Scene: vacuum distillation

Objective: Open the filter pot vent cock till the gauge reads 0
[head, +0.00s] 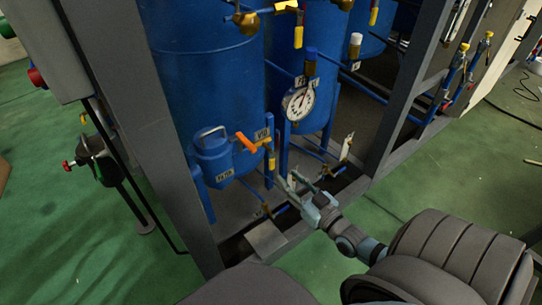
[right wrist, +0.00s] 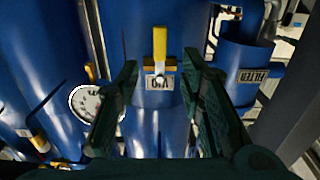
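The blue filter pot (head: 212,160) with its FILTER label stands at the left in the head view and at the right in the right wrist view (right wrist: 240,68). An orange lever (head: 247,143) shows beside it, near a V10 tag (head: 262,134). A yellow handle (right wrist: 159,45) stands above a V10 tag (right wrist: 160,82) between my finger tips in the wrist view. The round white gauge (head: 300,103) has a needle pointing up; its number is too small to read. My right gripper (head: 303,183) is open, empty and below the gauge, apart from the handles. My left gripper is not in view.
Grey frame posts (head: 405,95) stand right and left of the blue vessels (head: 205,75). Thin blue pipes and small valves (head: 268,210) lie low around my right gripper.

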